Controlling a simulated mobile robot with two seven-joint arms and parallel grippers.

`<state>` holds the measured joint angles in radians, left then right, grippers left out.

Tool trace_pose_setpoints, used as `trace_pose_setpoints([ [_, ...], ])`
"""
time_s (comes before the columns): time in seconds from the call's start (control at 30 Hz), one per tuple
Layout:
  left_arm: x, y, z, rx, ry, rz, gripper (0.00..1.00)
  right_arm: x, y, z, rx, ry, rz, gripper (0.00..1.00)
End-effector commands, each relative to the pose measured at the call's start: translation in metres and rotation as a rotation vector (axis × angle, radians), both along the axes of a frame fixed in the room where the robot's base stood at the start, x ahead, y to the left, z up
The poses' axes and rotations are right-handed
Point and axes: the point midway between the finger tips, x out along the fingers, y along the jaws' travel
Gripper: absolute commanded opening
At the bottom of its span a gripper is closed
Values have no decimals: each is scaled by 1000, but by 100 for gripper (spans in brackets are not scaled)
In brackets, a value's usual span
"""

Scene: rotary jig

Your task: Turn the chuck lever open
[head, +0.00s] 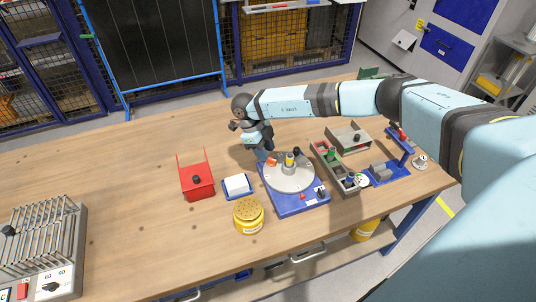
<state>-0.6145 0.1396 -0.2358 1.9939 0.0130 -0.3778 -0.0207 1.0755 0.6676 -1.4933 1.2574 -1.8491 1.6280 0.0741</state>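The rotary jig has a blue base (298,208) and a round grey plate (290,179) on the table. A yellow part (290,160) stands upright at the plate's centre, with a black knob (297,152) just behind it. A small orange-red piece (272,162) is at the plate's back left edge; I cannot tell which piece is the chuck lever. My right gripper (264,154) points down at the jig's back left corner, close to the orange-red piece. Its fingertips are too small to tell open from shut, or whether they touch anything. My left gripper is not in view.
Left of the jig are a white block on a blue tray (238,195), a yellow perforated-top canister (248,216) and a red bin (196,182). Right of it are a long sectioned tray (334,169), a grey box (349,138) and a blue stand (389,172). The table's left middle is clear.

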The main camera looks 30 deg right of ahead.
Motion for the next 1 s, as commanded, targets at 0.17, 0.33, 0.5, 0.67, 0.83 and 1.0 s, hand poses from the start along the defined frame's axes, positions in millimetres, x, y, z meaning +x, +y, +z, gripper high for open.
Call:
trace_pose_setpoints([
  [0.17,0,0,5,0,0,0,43,-8,-4,-20,1,0,0,37],
  [0.33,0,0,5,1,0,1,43,-10,-6,-28,2,0,1,37],
  [0.5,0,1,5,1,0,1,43,-10,-6,-28,2,0,1,37],
  [0.67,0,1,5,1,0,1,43,-10,-6,-28,2,0,1,17],
  [0.83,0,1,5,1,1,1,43,-10,-5,-28,2,0,1,0],
  [1.0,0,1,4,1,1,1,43,-10,-5,-28,1,0,9,0],
])
